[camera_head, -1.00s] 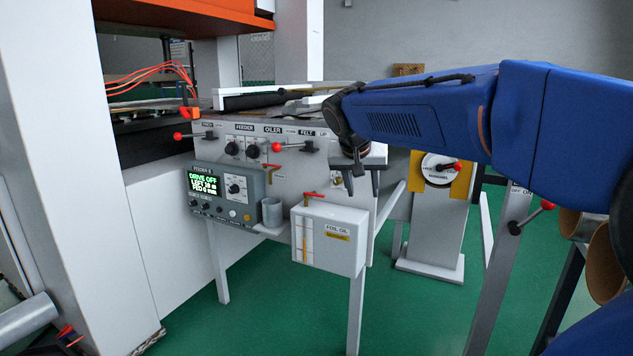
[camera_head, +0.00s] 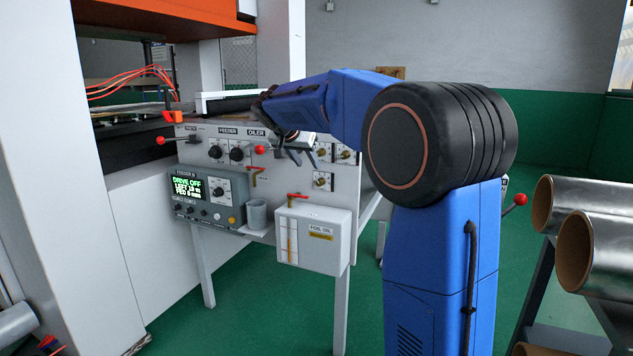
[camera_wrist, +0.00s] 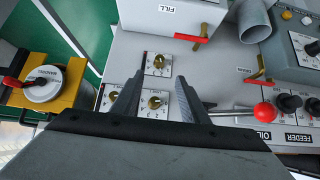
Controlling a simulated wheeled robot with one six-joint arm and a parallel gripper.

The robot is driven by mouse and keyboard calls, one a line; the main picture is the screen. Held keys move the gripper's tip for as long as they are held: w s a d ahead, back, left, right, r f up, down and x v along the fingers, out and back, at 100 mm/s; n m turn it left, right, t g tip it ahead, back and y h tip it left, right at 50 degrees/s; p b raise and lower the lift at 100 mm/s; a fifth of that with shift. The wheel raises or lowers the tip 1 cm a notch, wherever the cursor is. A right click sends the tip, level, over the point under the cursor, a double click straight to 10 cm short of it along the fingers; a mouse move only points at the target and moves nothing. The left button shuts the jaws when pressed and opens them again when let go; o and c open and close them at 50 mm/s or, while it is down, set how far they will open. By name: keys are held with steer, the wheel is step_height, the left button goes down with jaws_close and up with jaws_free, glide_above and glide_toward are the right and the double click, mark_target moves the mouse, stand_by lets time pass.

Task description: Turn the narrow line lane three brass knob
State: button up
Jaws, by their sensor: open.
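Three small brass knobs on white dial plates sit on the grey panel; their labels are too small to read, so I cannot tell which is lane three. In the head view they are an upper left knob (camera_head: 322,153), an upper right knob (camera_head: 344,155) and a lower knob (camera_head: 321,181). The wrist view, which is upside down, shows the lower knob (camera_wrist: 158,61), the upper left knob (camera_wrist: 154,102) and the upper right knob (camera_wrist: 115,97). My gripper (camera_wrist: 158,80) is open and empty in front of them, also in the head view (camera_head: 296,156).
A red-ball lever (camera_wrist: 264,112) sticks out beside the knobs. The foil oil box (camera_head: 313,238) with a red handle, a grey cup (camera_head: 256,214) and the feeder box (camera_head: 208,197) are below.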

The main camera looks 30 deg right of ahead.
mark_target(319, 181)
steer(key=x, duration=1.3)
steer(key=shift+d, duration=0.15)
jaws_close()
